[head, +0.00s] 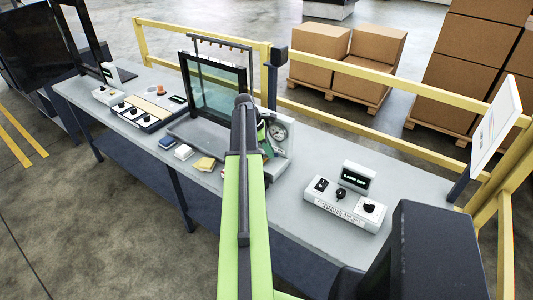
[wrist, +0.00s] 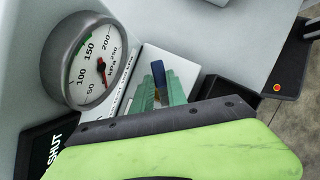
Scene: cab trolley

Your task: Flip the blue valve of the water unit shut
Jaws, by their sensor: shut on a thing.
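The water unit (head: 283,150) stands on the bench in the head view, partly hidden behind my arm. Its round pressure gauge (head: 278,131) faces me there and shows large in the wrist view (wrist: 92,62), with a red needle. The blue valve handle (wrist: 158,70) sticks out between the green fingertips of my gripper (wrist: 160,92) in the wrist view. My gripper is shut on this handle. The valve's body is hidden by the fingers and my arm.
A white switch box (head: 345,204) with knobs and a display stands to the right on the bench (head: 300,227). A glass-panelled frame (head: 215,90) stands left of the water unit. Small blocks (head: 204,164) lie in front. A yellow rail (head: 350,118) runs behind.

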